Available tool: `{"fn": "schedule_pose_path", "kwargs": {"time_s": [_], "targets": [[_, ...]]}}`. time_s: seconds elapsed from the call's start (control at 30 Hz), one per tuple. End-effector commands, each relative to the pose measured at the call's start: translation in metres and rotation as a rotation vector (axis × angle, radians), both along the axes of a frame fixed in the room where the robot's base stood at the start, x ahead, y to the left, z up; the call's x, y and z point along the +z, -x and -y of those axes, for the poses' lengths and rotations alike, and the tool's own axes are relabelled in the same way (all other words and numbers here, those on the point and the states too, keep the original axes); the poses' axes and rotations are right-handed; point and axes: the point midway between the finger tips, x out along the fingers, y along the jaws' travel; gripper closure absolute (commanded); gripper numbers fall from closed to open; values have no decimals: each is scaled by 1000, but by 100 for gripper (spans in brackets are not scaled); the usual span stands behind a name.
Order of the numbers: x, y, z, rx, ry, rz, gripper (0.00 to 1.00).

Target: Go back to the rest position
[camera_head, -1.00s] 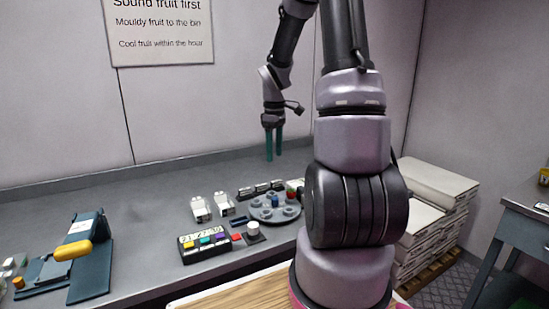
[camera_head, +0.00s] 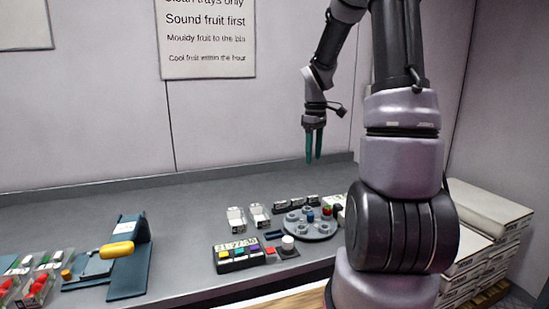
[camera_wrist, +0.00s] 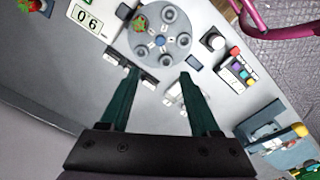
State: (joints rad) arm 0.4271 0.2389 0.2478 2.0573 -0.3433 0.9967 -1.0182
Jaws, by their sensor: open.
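My gripper (camera_head: 314,143) hangs fingers-down in the air above the back of the grey bench (camera_head: 180,200) in the head view. Its two green fingers are apart with nothing between them. In the wrist view my gripper (camera_wrist: 158,90) is also spread and empty. Below it stands a round grey turntable (camera_head: 311,225) with round cups and a blue hub, also seen in the wrist view (camera_wrist: 183,44).
Left of the turntable are white punnets (camera_head: 236,218), a button panel with a display (camera_head: 238,254) and a white knob (camera_head: 288,243). Further left is a blue device with a yellow handle (camera_head: 117,250), then punnets of red berries (camera_head: 38,288). Stacked white trays (camera_head: 487,215) stand right.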

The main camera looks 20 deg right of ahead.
Motion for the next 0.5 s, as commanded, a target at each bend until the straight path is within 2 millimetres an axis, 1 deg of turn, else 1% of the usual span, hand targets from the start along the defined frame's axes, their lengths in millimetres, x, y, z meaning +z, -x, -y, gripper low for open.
{"fn": "schedule_pose_path", "kwargs": {"time_s": [0.07,0.17,0.27,0.33,0.4,0.47,0.5], "targets": [[0,0,0,-1,0,0,37],[8,3,-4,-22,5,14,37],[29,13,-16,-85,12,56,37],[49,24,-29,-157,12,102,37],[72,40,-43,-243,3,156,37],[89,54,-55,-320,-14,204,37],[100,64,-63,-371,-28,235,37]]}}
